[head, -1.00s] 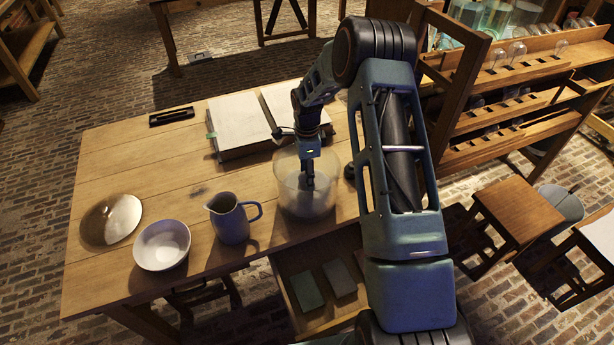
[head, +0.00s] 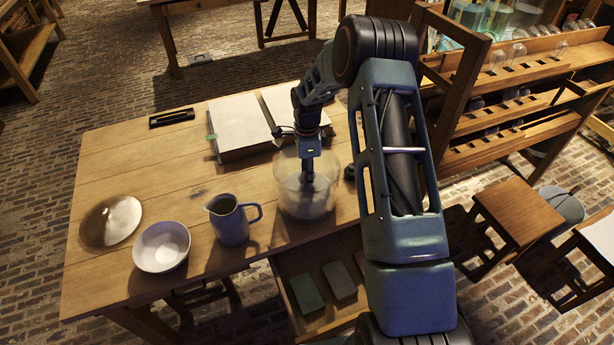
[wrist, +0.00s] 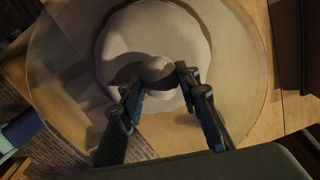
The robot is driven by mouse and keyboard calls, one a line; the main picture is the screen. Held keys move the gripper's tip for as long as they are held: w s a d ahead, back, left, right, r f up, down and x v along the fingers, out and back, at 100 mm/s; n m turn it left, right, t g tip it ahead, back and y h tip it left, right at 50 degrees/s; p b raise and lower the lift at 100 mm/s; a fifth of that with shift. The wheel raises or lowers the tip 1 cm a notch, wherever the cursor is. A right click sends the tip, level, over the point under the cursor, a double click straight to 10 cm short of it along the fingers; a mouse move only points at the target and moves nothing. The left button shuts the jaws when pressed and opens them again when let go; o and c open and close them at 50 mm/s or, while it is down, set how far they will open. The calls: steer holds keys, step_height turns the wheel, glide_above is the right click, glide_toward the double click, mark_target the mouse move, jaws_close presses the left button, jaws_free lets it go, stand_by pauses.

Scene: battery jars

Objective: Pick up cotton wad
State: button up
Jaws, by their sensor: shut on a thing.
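A clear glass jar (head: 328,190) stands on the wooden table near its right end, with pale material low inside it. My gripper (head: 307,182) reaches down into the jar from above. In the wrist view, a pale rounded cotton wad (wrist: 157,70) sits between the fingertips of my gripper (wrist: 155,80), and the fingers are shut on it. A broad whitish round mass (wrist: 120,45) spreads beneath and around it, inside the jar's wide rim. I cannot tell whether the small lump and the broad mass are one piece.
A dark tray (head: 171,117) is at the back left. The left middle of the table is clear.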

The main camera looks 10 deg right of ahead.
step_height(320, 180, up, 3)
steer(key=shift+f, duration=0.2)
steer(key=s+r+b, duration=0.3)
steer(key=s+r, duration=0.6)
steer(key=s, duration=0.5)
steer(key=shift+a+r, duration=0.3)
steer(key=shift+a, duration=0.05)
steer(key=shift+c, duration=1.4)
